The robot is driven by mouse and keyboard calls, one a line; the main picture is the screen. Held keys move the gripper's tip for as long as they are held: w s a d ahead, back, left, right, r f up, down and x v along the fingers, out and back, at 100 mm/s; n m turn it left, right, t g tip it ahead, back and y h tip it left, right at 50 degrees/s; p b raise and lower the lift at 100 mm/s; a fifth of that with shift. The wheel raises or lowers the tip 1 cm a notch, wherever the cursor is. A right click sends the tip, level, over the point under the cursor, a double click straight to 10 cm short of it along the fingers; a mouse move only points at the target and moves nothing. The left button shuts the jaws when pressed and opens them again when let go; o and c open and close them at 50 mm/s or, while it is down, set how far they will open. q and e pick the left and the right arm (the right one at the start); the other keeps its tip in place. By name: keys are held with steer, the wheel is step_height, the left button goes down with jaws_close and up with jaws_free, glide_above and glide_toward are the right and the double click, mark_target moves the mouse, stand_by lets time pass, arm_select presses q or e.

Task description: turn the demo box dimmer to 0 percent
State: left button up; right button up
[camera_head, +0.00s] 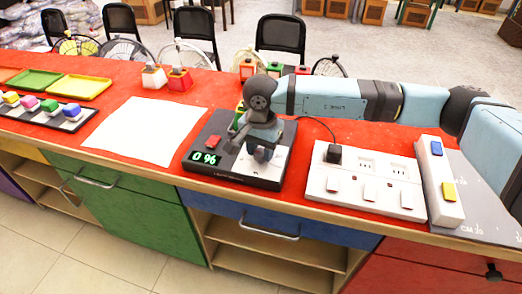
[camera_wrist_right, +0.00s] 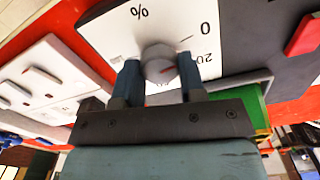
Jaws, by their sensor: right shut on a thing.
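The demo box (camera_head: 210,172) is a dark flat box on the red counter, with a white dial plate. Its green display (camera_head: 204,158) reads 0 %. My right gripper (camera_head: 262,152) points down over the dial plate and hides most of it in the head view. In the right wrist view the grey dimmer knob (camera_wrist_right: 158,62) sits between the two fingers of the right gripper (camera_wrist_right: 159,78), which is shut on it. Printed marks 0, 20 and % show around the knob. My left gripper is not in view.
A red button (camera_head: 213,142) is on the box, left of the gripper. A white socket strip (camera_head: 350,191) with a black plug (camera_head: 333,154) stands close on the right. White paper (camera_head: 145,130) lies left. A switch panel (camera_head: 437,180) is farther right.

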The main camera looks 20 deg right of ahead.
mark_target(261, 152)
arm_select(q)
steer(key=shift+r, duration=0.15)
arm_select(e)
steer(key=shift+r, duration=0.1)
steer(key=o, duration=0.7)
steer(key=shift+o, duration=1.1)
arm_select(q)
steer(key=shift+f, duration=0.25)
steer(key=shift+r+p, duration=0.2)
steer(key=shift+p, duration=0.25)
arm_select(e)
step_height(261, 152, up, 14)
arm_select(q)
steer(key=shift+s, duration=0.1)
arm_select(e)
steer(key=shift+f, duration=0.2)
